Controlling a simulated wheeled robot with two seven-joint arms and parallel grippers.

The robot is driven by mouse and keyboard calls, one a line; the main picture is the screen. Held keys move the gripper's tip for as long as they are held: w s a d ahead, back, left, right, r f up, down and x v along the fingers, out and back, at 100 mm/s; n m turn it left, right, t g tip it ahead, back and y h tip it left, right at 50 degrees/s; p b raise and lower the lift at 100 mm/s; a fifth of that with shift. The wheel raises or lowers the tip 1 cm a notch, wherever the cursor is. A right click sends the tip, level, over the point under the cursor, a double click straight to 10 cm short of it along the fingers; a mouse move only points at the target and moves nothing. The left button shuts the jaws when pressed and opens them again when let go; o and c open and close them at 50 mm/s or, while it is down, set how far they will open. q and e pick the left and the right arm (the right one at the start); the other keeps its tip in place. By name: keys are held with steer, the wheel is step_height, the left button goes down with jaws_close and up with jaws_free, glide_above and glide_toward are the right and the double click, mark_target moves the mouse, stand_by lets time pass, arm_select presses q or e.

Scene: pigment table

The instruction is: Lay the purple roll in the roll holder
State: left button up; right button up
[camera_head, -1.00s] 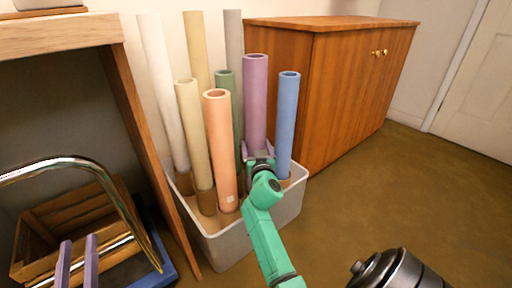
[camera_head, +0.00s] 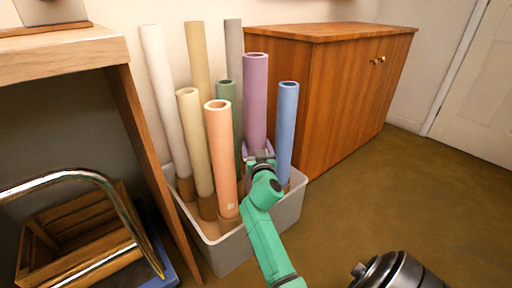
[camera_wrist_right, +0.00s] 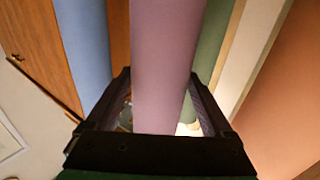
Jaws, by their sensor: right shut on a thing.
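The purple roll (camera_head: 255,100) stands upright in the grey bin (camera_head: 236,254) among several other rolls. My right gripper (camera_head: 258,153) is shut on the purple roll at its lower part. In the right wrist view the purple roll (camera_wrist_right: 165,65) passes between the two fingers of my right gripper (camera_wrist_right: 165,95). The roll's lower end is hidden by my gripper and the bin. My left gripper does not show in the head view now. I cannot make out a roll holder in these views.
The blue roll (camera_head: 286,130) stands close right of the purple one, the green roll (camera_head: 227,97) close left, the orange roll (camera_head: 221,155) in front. A wooden cabinet (camera_head: 335,100) is behind right. A wooden desk (camera_head: 70,55) and crate (camera_head: 85,225) are left.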

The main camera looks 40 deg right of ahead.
mark_target(257, 121)
steer(key=shift+r, duration=0.35)
step_height(257, 121, up, 10)
steer(key=p, duration=0.6)
steer(key=shift+f+p, duration=0.1)
steer(key=shift+p, duration=0.3)
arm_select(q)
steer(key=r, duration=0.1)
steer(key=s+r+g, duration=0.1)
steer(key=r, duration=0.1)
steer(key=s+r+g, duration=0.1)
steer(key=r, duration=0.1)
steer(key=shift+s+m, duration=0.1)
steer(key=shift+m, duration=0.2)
arm_select(e)
steer(key=shift+f, duration=0.25)
